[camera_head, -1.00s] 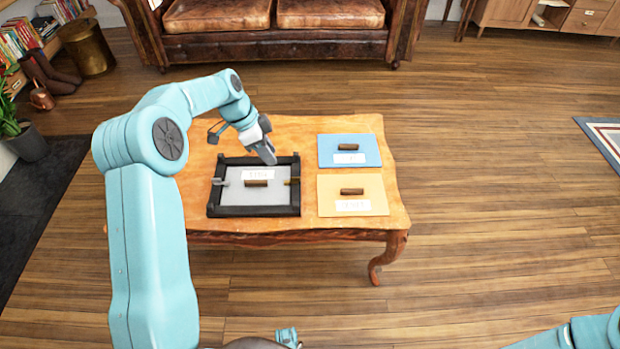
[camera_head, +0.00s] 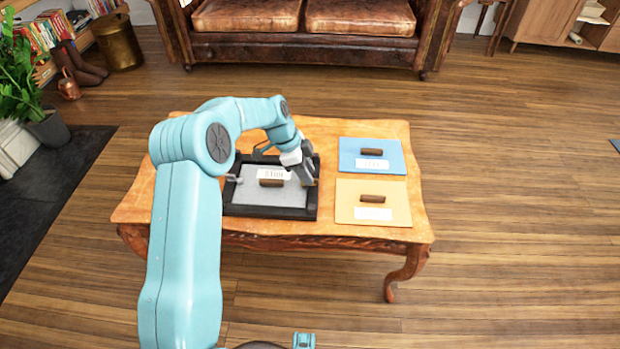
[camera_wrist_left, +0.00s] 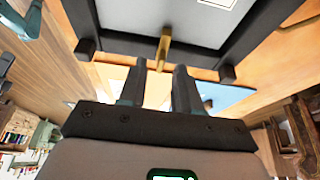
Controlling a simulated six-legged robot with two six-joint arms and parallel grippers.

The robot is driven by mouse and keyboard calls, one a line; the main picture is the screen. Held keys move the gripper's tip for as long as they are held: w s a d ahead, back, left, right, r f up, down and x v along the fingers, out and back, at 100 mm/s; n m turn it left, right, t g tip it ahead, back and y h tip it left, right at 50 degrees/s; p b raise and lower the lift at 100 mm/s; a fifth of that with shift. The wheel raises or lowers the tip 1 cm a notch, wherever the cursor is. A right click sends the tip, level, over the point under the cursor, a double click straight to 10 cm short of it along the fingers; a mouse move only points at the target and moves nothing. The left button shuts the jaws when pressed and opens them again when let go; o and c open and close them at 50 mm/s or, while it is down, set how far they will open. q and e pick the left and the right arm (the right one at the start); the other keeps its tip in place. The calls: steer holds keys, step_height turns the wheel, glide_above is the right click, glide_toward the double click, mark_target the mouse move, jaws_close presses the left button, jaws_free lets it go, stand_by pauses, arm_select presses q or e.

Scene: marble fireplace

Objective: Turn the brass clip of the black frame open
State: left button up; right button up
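The black frame (camera_head: 268,211) lies on the wooden table around a grey panel (camera_head: 250,199) with a brown handle (camera_head: 271,183) and a white label. A silver clip (camera_head: 234,179) shows on its left side. The brass clip (camera_wrist_left: 164,48) crosses the frame's edge in the wrist view; in the head view my gripper mostly hides it at the frame's right side. My left gripper (camera_head: 308,181) is at that right side. Its fingers (camera_wrist_left: 159,88) are apart with nothing between them, and the clip lies just ahead of the gap. My right gripper is out of view.
A blue panel (camera_head: 350,160) and a yellow panel (camera_head: 390,188), each with a brown handle and white label, lie on the table (camera_head: 190,229) right of the frame. A leather sofa (camera_head: 300,48) stands behind.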

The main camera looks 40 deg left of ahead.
arm_select(q)
steer(key=shift+x, duration=1)
steer(key=shift+w, duration=0.1)
jaws_close()
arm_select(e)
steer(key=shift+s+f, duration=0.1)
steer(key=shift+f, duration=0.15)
